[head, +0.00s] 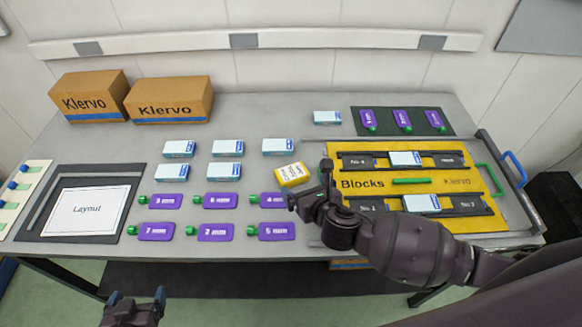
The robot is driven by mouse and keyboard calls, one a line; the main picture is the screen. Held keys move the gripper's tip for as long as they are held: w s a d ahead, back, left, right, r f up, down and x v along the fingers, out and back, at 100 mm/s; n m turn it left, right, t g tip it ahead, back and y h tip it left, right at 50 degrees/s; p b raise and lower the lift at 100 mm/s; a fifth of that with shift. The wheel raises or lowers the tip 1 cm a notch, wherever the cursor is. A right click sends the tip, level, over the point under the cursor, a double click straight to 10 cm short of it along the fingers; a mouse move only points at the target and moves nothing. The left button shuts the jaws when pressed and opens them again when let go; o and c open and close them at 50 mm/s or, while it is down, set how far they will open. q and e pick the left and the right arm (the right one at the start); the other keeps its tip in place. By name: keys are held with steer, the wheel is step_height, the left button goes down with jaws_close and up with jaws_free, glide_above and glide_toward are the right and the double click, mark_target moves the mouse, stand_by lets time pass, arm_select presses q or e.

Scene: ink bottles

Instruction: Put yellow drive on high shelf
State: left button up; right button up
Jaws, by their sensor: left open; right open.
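A small yellow box with a white label (292,174), which looks like the yellow drive, lies on the grey table, slightly turned. My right gripper (309,184) is open at its lower right side, with one finger up near its right end and the other below it. I cannot tell whether they touch. A long white rail or shelf (340,40) with grey brackets runs along the wall behind the table; whether it is the high shelf is unclear. My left gripper (137,294) is open and empty at the bottom left, in front of the table.
Several light-blue boxes (228,147) and purple tags with green ends (215,232) surround the yellow box. Two Klervo cartons (168,98) stand back left. The table's back middle (260,112) is clear.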

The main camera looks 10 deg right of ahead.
mark_target(290, 169)
steer(key=shift+w+a+f, duration=0.1)
steer(key=shift+w, duration=0.1)
steer(key=shift+w+f+n, duration=0.15)
steer(key=shift+w+n, duration=0.15)
steer(key=shift+w, duration=0.05)
steer(key=x, duration=0.4)
arm_select(q)
steer(key=shift+f+b, duration=0.45)
steer(key=shift+b, duration=0.05)
arm_select(e)
steer(key=shift+x, duration=2.75)
